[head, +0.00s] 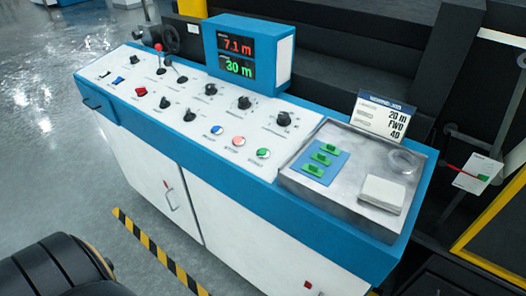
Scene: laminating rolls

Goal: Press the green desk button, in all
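The green desk button (263,153) is a round push button on the white sloped panel of the blue and white control desk (242,182). It is the rightmost of a row of three round buttons, beside a red one (239,141) and a blue one (216,129). Small labels sit below them, too blurred to read surely. Nothing covers or touches the green button. Neither of my grippers shows in the head view.
Knobs and switches fill the panel's left and middle. A display (237,59) reads 7.1 m and 30 m. Right of the buttons, a grey tray (345,145) holds a blue plate with three green pieces and a white block. A card reads 20 m FWD. Dark machinery stands behind.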

